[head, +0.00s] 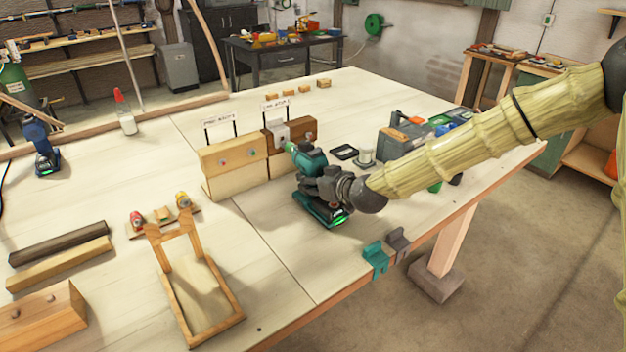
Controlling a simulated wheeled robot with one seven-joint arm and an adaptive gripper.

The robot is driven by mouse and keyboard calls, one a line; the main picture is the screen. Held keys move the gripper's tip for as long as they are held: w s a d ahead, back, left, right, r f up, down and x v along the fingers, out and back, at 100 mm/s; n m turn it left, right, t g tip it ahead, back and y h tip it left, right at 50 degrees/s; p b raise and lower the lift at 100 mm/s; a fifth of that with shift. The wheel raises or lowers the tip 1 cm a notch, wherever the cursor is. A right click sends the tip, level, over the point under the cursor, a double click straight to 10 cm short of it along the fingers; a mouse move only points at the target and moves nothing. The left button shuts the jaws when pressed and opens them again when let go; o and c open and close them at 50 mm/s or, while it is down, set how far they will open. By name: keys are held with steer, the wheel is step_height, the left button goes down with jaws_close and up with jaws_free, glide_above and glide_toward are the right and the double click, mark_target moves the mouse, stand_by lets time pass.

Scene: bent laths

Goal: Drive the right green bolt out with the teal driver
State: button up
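The teal driver (308,162) stands upright in the middle of the table, its nose pointing left toward the right wooden block (300,130). My gripper (322,186) is closed around its handle. The driver's base (320,211) shows a green light; I cannot tell whether it touches the table. The light wooden block (228,165) on the left has two small bolt heads, a left one (223,163) and a right one (253,153). A grey piece (279,136) sits on the right block. The driver hides part of that block, and contact with a bolt cannot be seen.
Two white signs stand above the blocks. A blue driver (41,147) stands far left. A wooden frame (203,345) lies front left. A black tray (344,152), a white spool (366,156) and a toolbox (402,140) are behind my arm. Teal and grey clips (376,257) sit at the front edge.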

steer(key=shift+r, duration=0.3)
steer(key=shift+r+p, duration=0.95)
steer(key=shift+r, duration=0.85)
